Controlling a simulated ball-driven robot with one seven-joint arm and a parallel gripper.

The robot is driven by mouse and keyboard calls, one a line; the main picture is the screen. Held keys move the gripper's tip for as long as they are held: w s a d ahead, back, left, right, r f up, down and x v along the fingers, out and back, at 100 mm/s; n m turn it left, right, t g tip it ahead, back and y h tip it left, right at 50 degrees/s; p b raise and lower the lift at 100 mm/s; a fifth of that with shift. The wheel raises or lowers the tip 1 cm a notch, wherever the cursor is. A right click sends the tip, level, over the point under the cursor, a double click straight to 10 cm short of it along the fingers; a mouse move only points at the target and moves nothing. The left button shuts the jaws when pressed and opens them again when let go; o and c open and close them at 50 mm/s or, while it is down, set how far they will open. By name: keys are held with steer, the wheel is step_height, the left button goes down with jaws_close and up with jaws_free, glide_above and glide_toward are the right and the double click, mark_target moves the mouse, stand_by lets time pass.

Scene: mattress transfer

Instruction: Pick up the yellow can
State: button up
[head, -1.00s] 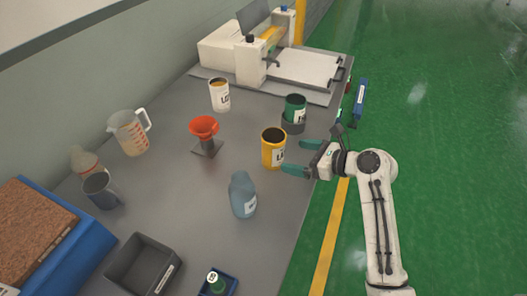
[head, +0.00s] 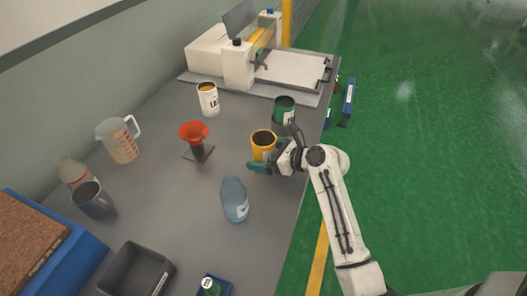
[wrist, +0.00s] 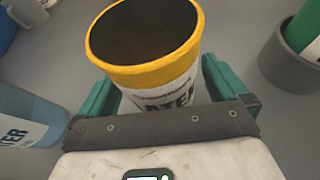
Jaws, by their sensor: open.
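The yellow can (head: 264,144) stands upright on the grey table near its right edge. It has a dark open top and a white label, and it fills the upper middle of the wrist view (wrist: 150,72). My gripper (head: 258,160) is at the can with its teal fingers apart. In the wrist view, one finger (wrist: 98,103) is on the left of the can and the other (wrist: 222,78) is on its right. The can sits between them. Whether either finger touches it cannot be told.
A green can (head: 284,109) in a dark holder stands just behind. A blue bottle (head: 234,198) stands in front, left of my gripper. A red funnel (head: 193,131) on a stand is to the left. A white can (head: 208,98) stands farther back.

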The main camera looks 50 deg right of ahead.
steer(key=c, duration=1.2)
steer(key=shift+o, duration=0.2)
steer(key=shift+r, duration=0.15)
